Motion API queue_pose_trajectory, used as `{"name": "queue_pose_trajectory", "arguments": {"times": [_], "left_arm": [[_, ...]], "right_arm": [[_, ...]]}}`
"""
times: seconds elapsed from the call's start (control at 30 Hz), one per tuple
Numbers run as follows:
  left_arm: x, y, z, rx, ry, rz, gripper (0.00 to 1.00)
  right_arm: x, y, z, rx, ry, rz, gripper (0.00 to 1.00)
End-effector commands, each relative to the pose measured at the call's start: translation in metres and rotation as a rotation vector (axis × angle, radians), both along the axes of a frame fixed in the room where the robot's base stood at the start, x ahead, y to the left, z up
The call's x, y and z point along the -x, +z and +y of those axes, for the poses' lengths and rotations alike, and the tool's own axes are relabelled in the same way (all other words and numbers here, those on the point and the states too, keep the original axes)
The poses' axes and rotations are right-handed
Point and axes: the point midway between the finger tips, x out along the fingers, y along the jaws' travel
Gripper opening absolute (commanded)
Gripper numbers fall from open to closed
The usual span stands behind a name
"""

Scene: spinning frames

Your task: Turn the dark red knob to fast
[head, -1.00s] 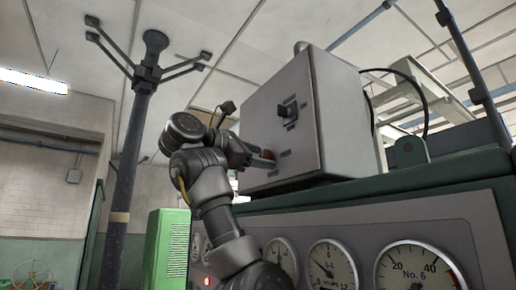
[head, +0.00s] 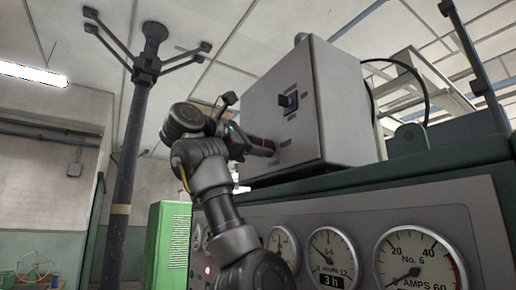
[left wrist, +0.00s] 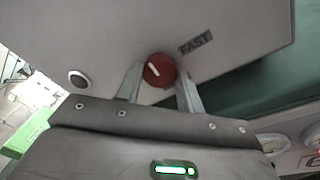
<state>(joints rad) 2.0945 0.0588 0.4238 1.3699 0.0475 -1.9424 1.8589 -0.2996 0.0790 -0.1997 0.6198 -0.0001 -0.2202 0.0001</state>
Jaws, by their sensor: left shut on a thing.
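My left gripper (head: 256,144) is shut on the knob, with one finger at each side in the left wrist view (left wrist: 160,78). My right gripper is out of view.
A dark switch (head: 288,101) is higher on the box face. The box stands on a green machine top (head: 400,168) above several dials. A dark post (head: 122,160) stands to the left.

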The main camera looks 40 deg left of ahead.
Motion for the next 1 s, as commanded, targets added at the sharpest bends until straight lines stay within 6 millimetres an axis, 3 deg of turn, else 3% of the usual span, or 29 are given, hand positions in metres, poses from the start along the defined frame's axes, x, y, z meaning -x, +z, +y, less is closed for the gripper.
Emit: {"name": "queue_pose_trajectory", "arguments": {"times": [0.5,1.0], "left_arm": [[0.001,-0.004,0.0,-0.409,0.0,-0.127,0.14],[0.0,-0.004,0.001,-0.866,0.0,-0.262,0.14]], "right_arm": [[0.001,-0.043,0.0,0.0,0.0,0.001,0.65],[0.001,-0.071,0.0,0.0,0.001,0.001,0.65]]}}
